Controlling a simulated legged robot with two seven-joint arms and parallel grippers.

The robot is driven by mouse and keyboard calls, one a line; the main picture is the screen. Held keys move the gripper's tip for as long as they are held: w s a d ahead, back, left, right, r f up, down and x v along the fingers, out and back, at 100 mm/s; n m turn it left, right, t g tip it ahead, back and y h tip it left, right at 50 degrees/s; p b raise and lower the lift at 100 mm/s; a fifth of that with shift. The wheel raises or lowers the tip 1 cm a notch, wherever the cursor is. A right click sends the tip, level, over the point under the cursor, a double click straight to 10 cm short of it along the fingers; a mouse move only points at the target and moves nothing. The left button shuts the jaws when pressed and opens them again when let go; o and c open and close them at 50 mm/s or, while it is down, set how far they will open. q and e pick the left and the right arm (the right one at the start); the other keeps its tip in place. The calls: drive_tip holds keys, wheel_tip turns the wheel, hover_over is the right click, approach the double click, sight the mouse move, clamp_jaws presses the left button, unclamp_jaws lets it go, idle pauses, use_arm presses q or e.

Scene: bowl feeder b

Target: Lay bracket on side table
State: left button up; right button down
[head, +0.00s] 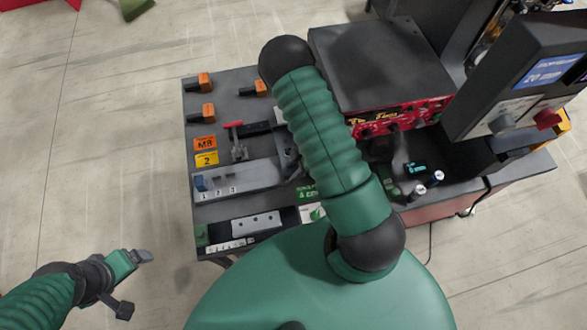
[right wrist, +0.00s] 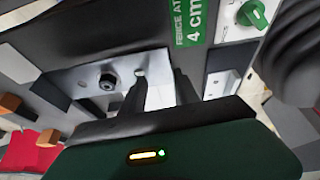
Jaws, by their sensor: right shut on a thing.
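My right gripper (head: 290,160) is over the dark workbench, largely hidden by my own arm in the head view. In the right wrist view its two dark fingers (right wrist: 158,90) are shut on a pale metal piece, apparently the bracket. A bright metal plate (right wrist: 88,78) with a dark nut and a hole lies just beyond the fingers; I cannot tell whether it is part of the held piece. My left gripper (head: 133,282) is open and empty, above the floor left of the bench. I cannot make out a separate side table.
The workbench (head: 215,133) carries orange-and-black clamps (head: 202,112), a red-handled toggle clamp (head: 236,138), a long grey rail (head: 235,178) and a metal strip with holes (head: 256,224). A red-fronted machine (head: 385,65) and a monitor (head: 525,75) stand at the right.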

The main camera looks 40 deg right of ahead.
drive_tip(key=shift+f, duration=0.4)
drive_tip(key=shift+d+f, duration=0.4)
drive_tip(key=shift+d, duration=0.2)
drive_tip(key=shift+a+f, duration=0.15)
drive_tip(key=shift+f, duration=0.05)
drive_tip(key=c, duration=0.9)
unclamp_jaws()
drive_tip(key=shift+a, duration=0.3)
drive_tip(key=shift+d+r, duration=0.1)
drive_tip(key=shift+d, duration=0.05)
